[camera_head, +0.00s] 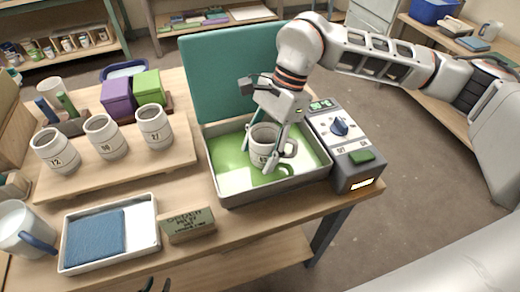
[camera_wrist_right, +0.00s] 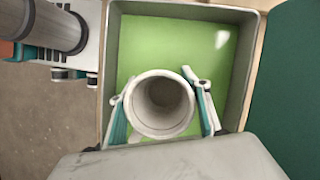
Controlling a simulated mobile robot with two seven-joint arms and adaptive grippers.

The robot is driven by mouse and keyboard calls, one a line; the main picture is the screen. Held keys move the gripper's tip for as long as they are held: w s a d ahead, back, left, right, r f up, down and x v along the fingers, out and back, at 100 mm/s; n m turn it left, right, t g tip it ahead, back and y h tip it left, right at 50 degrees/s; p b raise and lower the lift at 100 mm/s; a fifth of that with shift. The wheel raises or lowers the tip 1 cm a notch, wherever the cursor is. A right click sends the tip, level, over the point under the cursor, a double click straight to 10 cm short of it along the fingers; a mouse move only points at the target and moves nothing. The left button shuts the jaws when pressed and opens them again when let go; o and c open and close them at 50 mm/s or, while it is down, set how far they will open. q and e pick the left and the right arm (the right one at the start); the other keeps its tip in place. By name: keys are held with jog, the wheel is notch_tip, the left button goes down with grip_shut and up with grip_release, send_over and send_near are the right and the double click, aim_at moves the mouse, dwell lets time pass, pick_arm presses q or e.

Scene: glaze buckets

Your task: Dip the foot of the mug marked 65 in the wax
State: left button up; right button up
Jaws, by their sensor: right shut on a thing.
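The mug (camera_head: 262,146) in my right gripper is white and upright, with a dark number that looks like 65 but is blurred. Its handle points right in the head view. My right gripper (camera_head: 273,150) is shut on its sides; the wrist view shows a finger on either side of the open mug (camera_wrist_right: 160,104). The mug is inside the grey wax pan (camera_head: 272,190), over the green wax (camera_head: 228,152). I cannot tell how far its foot is into the wax. My left gripper (camera_head: 157,286) shows only two dark fingertips, apart, at the bottom edge.
Mugs marked 72 (camera_head: 56,152), 30 (camera_head: 105,138) and 27 (camera_head: 154,127) stand on a wooden board. A control box (camera_head: 342,145) adjoins the pan's right; a teal lid (camera_head: 228,75) rises behind. A tray with a blue sponge (camera_head: 95,237) and an order block (camera_head: 187,225) lie in front.

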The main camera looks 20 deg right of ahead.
pick_arm(q)
jog(key=shift+w+r, duration=0.1)
jog(key=shift+w, duration=0.1)
pick_arm(e)
jog(key=shift+r, duration=0.1)
jog(key=shift+r+p, duration=0.3)
jog(key=shift+r, duration=0.25)
jog(key=shift+r+p, duration=0.3)
jog(key=shift+r, duration=0.2)
pick_arm(q)
jog(key=shift+w+r, duration=0.15)
jog(key=shift+r, duration=0.65)
jog(key=shift+w, duration=0.15)
jog(key=shift+w+r, duration=0.2)
jog(key=shift+w, duration=0.15)
